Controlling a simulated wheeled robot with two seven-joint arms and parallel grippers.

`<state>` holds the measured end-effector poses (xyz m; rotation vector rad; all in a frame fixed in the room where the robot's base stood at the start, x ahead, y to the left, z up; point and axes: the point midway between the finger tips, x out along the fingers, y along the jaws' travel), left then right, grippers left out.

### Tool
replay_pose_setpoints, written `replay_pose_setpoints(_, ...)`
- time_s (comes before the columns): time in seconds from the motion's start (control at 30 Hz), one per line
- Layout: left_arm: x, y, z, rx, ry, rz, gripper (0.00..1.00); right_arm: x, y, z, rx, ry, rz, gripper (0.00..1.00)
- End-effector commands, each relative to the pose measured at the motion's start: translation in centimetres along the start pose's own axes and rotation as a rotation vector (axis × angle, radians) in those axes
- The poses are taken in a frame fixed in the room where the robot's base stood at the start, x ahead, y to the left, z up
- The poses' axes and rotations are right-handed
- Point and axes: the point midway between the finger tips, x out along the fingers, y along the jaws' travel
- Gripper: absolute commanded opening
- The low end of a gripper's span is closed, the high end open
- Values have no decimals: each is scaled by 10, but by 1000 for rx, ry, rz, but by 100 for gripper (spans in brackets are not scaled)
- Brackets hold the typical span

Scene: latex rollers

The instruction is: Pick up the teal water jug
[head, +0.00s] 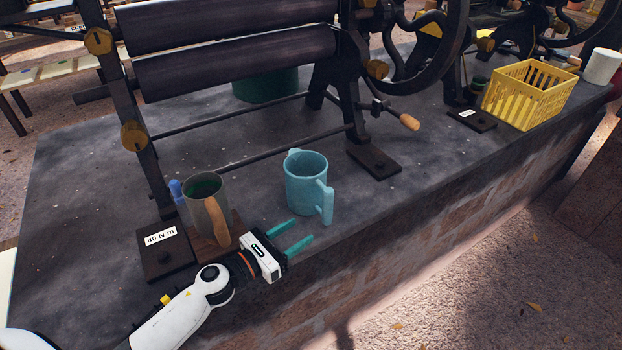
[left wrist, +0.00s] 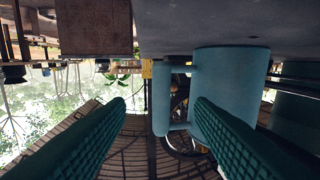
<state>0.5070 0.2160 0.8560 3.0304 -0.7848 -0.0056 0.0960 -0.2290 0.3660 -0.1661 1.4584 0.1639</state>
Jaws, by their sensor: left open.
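The teal water jug (head: 306,184) stands upright on the dark stone counter (head: 90,215), with its handle towards the front right. My left gripper (head: 295,233) is open and empty, just in front of the jug on its near side, with its teal fingers pointing right. In the left wrist view the picture is upside down. There the jug (left wrist: 228,85) and its handle (left wrist: 161,98) show beyond the two open fingers (left wrist: 150,130), with the right finger overlapping part of the jug. My right gripper is not in view.
A grey-brown mug (head: 205,208) with a wooden handle stands left of my left gripper, near a blue object (head: 176,190) and the machine's foot plate (head: 162,256). The black roller machine (head: 235,60) rises behind the jug. A yellow basket (head: 528,95) stands at the right.

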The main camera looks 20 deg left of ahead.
Motion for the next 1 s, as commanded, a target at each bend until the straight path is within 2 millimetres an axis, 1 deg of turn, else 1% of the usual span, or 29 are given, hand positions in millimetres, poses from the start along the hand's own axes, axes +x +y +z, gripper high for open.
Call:
replay_pose_setpoints(0.07,0,0,0,-2,-1,0,49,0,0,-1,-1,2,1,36)
replay_pose_setpoints(0.17,7,0,-1,-3,-1,-1,49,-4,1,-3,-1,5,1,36)
replay_pose_setpoints(0.4,49,0,-3,-3,1,0,49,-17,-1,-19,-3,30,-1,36)
replay_pose_setpoints(0.47,57,0,-2,-3,1,-2,49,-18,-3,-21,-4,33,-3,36)
replay_pose_setpoints(0.53,64,0,-2,-3,0,-1,49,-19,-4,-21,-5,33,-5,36)
replay_pose_setpoints(0.67,71,1,-2,-3,-1,-1,49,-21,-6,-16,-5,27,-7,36)
replay_pose_setpoints(0.77,83,1,-7,-3,0,-1,49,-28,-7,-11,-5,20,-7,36)
replay_pose_setpoints(0.87,99,2,-11,-5,1,-1,49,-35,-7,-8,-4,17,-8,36)
replay_pose_setpoints(1.0,116,3,-7,-5,-1,0,49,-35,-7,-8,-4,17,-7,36)
